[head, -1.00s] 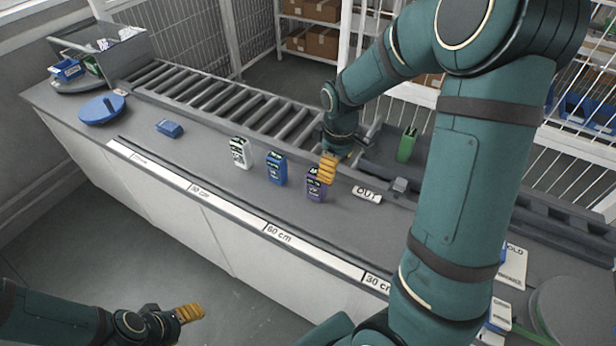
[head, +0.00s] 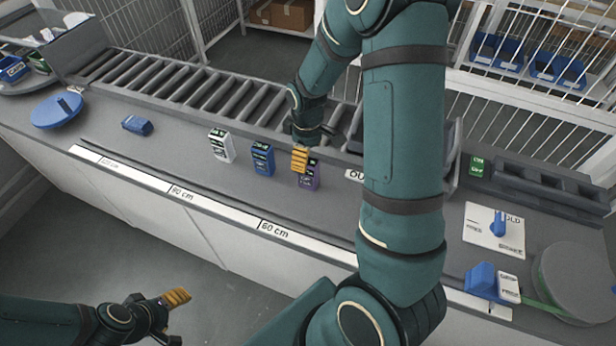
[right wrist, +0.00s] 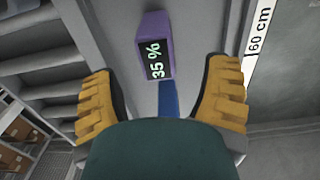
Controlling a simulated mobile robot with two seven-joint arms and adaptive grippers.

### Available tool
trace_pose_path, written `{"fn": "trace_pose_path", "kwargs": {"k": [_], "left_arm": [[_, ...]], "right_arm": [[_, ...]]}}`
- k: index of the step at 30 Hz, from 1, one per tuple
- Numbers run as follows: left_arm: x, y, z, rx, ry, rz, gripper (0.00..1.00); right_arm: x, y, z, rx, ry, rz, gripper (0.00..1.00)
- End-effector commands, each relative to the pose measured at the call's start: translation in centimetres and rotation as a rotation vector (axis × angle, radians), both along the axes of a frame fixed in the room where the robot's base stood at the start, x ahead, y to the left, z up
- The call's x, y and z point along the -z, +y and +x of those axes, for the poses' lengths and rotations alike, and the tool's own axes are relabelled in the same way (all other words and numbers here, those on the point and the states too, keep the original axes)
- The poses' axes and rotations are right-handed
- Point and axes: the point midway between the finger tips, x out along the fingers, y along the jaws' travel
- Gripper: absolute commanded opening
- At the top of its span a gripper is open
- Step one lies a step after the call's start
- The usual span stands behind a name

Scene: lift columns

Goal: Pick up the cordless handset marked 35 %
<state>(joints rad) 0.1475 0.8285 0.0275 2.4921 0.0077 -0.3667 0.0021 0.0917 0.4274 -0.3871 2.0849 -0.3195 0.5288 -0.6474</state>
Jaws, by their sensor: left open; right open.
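A purple handset (head: 312,178) stands on the grey counter. In the right wrist view the purple handset (right wrist: 153,35) shows "35 %" on its dark display. My right gripper (head: 300,159) is just beside and above it in the head view, partly covering it. In the wrist view my right gripper (right wrist: 158,98) has its yellow fingers wide apart, with the purple handset ahead of them, not between the pads. A blue handset (head: 262,159) and a white handset (head: 222,146) stand to the left. My left gripper (head: 176,298) is open and empty, in front of the counter.
A roller conveyor (head: 200,88) runs behind the handsets. A small blue item (head: 137,125) and a blue disc (head: 57,110) are at the left. A dark slotted rack (head: 540,185) and a white board with a blue lever (head: 495,228) are at the right.

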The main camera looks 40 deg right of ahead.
Motion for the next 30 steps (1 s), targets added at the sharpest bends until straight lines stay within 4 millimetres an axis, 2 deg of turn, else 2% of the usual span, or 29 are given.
{"fn": "trace_pose_path", "kwargs": {"k": [5, 12, 22, 23, 27, 29, 30], "left_arm": [[0.0, 0.0, 0.0, 0.000, 0.000, 0.000, 0.64], [0.2, 0.0, 0.0, 0.000, 0.000, 0.000, 0.64], [0.2, 0.0, 0.0, 0.000, 0.000, 0.000, 0.64], [0.2, 0.0, 0.0, 0.000, 0.000, 0.000, 0.64], [0.2, 0.0, 0.0, 0.000, 0.000, 0.000, 0.64], [0.2, 0.0, 0.0, 0.000, 0.000, 0.000, 0.64], [0.2, 0.0, 0.0, 0.000, 0.000, 0.000, 0.64]], "right_arm": [[1.5, -0.2, -0.1, 0.001, 0.004, 0.000, 0.76], [4.8, -0.4, 0.0, 0.001, 0.004, 0.000, 0.76], [5.4, -0.4, 0.0, 0.000, 0.000, 0.000, 0.76], [5.3, -0.4, 0.0, 0.000, 0.000, 0.000, 0.69], [5.3, -0.4, 0.0, 0.000, 0.000, 0.000, 0.20], [5.3, -0.4, 0.0, 0.000, 0.000, 0.000, 0.00], [5.3, -0.4, 0.0, 0.000, 0.000, 0.000, 0.00]]}}
